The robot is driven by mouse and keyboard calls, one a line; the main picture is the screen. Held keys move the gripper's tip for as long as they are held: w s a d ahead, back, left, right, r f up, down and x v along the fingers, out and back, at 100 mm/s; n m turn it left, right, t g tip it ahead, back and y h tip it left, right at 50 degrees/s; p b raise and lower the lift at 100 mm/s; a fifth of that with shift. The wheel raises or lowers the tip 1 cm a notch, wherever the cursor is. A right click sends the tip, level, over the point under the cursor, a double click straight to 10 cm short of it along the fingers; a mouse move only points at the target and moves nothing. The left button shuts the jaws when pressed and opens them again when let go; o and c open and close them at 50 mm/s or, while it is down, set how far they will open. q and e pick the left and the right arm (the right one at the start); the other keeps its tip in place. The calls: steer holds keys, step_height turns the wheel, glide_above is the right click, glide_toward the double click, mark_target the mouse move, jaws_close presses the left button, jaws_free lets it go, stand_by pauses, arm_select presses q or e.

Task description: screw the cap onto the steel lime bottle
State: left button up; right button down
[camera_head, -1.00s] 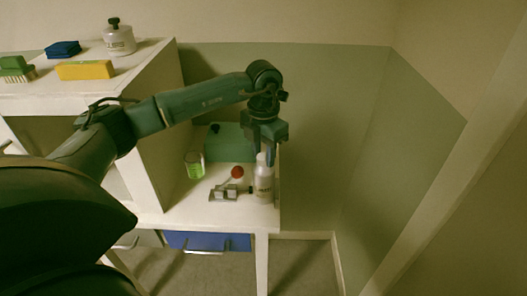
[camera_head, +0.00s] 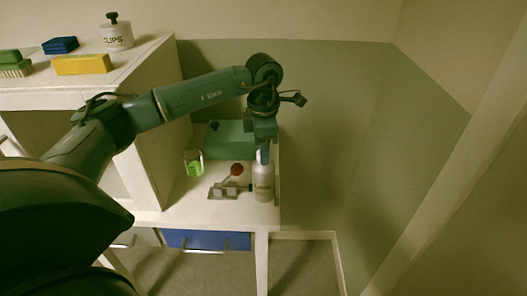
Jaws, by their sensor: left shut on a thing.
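The lime bottle (camera_head: 263,188), pale with a small dark label, stands upright near the right front edge of the low white shelf (camera_head: 185,212). My left gripper (camera_head: 264,155) points straight down at the bottle's top and is shut. The cap is hidden between its fingers at the bottle's neck, and how it sits on the neck cannot be made out. My right gripper is not in view.
A metal clamp with a red knob (camera_head: 237,169) lies just left of the bottle. A glass with green contents (camera_head: 194,162) and a green box (camera_head: 230,140) stand behind it. A clips jar (camera_head: 117,37) and yellow block (camera_head: 82,64) are on the upper shelf.

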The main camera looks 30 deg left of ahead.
arm_select(q)
steer(key=m, duration=0.2)
steer(key=m+b, duration=0.1)
steer(key=m, duration=0.3)
steer(key=shift+f, duration=0.25)
steer(key=m+b, duration=0.1)
steer(key=m, duration=0.4)
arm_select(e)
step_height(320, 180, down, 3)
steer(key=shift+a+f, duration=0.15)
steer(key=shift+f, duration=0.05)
